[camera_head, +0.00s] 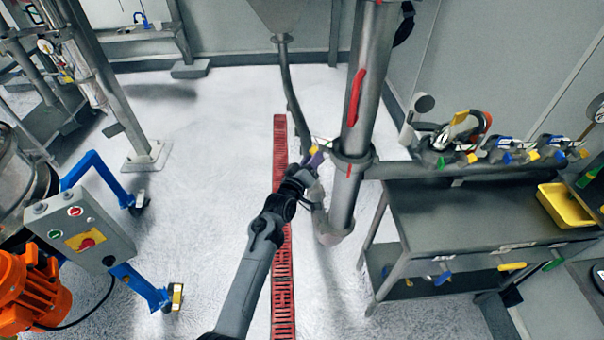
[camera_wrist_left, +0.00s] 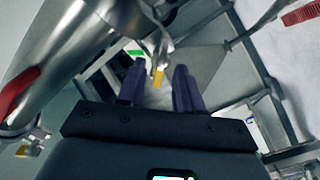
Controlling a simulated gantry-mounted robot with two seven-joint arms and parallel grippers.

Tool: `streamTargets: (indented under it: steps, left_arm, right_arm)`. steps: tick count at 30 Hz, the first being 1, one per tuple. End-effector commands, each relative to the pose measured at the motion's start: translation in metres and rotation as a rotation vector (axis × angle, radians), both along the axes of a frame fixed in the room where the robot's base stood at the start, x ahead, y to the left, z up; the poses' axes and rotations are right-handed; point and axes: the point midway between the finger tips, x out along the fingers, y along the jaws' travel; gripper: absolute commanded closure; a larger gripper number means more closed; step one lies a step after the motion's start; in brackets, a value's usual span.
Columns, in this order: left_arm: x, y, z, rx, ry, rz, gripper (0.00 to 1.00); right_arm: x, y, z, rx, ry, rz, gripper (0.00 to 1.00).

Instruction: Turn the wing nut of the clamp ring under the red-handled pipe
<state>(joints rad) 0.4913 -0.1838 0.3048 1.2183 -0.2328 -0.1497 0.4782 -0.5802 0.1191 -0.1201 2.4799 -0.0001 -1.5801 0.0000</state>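The steel pipe (camera_head: 373,55) with the red handle (camera_head: 356,97) stands near the middle of the head view. The clamp ring (camera_head: 354,160) sits around it below the handle. My left gripper (camera_head: 316,156) is at the ring's left side, its purple fingers small here. In the left wrist view my left gripper (camera_wrist_left: 158,88) is open, with a gap between its fingers. A silver fitting with a yellow end (camera_wrist_left: 158,74), perhaps the wing nut, shows in line with that gap; I cannot tell whether the fingers touch it. My right gripper is not in view.
A horizontal pipe with several valves (camera_head: 470,165) runs right from the clamp area, above a steel table (camera_head: 450,215) with a yellow tray (camera_head: 568,204). A thin tube (camera_head: 293,95) hangs left of the main pipe. A red floor grate (camera_head: 282,290) lies below my arm.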

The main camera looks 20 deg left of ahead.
Motion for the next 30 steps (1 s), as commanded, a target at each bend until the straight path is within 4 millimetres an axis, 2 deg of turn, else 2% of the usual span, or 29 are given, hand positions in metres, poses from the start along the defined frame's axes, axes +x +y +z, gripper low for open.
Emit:
streamTargets:
  steps: [9, 15, 30]
  left_arm:
    - [-0.051, 0.002, 0.0, 0.0, 0.001, 0.0, 0.65]
    - [-0.07, 0.003, 0.0, 0.0, 0.001, -0.001, 0.65]
    - [-0.075, 0.003, 0.0, 0.0, 0.0, -0.001, 0.65]
  right_arm:
    - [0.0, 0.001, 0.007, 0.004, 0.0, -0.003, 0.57]
    - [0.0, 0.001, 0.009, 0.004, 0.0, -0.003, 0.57]
    - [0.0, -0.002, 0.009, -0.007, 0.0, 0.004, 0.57]
